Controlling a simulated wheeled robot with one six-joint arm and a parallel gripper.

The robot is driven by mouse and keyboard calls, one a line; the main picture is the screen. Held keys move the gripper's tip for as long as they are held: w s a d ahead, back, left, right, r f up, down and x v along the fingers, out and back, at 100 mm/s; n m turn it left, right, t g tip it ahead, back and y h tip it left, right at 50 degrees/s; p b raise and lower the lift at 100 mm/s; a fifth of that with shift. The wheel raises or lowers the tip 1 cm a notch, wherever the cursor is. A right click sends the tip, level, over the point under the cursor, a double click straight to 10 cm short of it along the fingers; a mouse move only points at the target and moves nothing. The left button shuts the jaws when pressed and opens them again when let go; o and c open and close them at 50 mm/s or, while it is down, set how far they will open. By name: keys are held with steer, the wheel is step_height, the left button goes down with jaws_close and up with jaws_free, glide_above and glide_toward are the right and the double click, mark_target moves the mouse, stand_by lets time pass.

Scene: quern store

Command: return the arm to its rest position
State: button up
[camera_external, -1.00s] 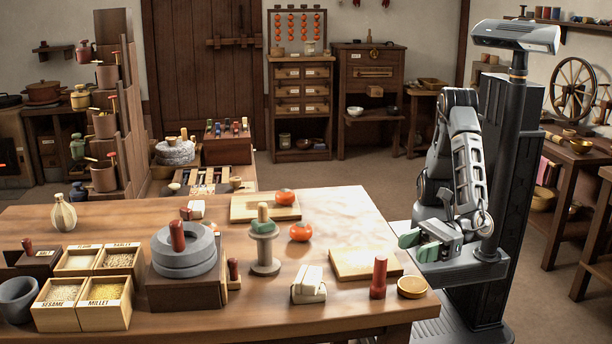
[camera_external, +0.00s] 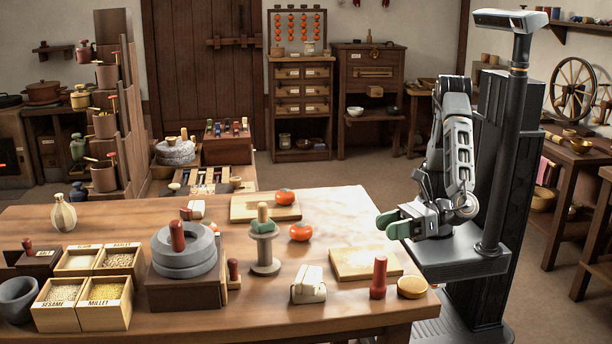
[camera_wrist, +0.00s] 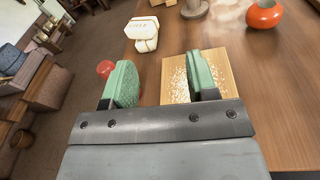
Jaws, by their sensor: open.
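My gripper (camera_external: 389,222) is at the right edge of the table, above the wooden board, with my arm folded close to my column. Its two green-padded fingers are apart with nothing between them. In the wrist view my gripper (camera_wrist: 160,82) is also open and empty, looking over the table. Beyond the fingers lie a wooden board (camera_wrist: 222,72) with pale crumbs or grains on it, a white wrapped block (camera_wrist: 143,29) and a red peg (camera_wrist: 105,69), partly hidden by the left finger.
Open floor lies behind the table.

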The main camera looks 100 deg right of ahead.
steer(key=w+d+r+m+g+h+p, duration=0.1)
steer(key=d+r+m+g+h+p, duration=0.2)
steer(key=d+m, duration=0.45)
steer(key=w+d+r+m+g+h+p, duration=0.1)
steer(key=d+r+m+g+h+p, duration=0.2)
steer(key=d, duration=0.7)
steer(key=w+d+r+m+g+h+p, duration=0.2)
steer(key=d+r+m+g+p, duration=0.15)
steer(key=d+m, duration=0.4)
steer(key=s+d+r+m+g+y+p, duration=0.3)
steer(key=s+d+r+m+y+p, duration=0.3)
steer(key=m, duration=1)
steer(key=shift+s+d+r+m+g+y+p, duration=0.35)
steer(key=shift+s+d+r+p, duration=0.65)
steer(key=shift+d+p, duration=0.85)
steer(key=shift+s+f, duration=0.1)
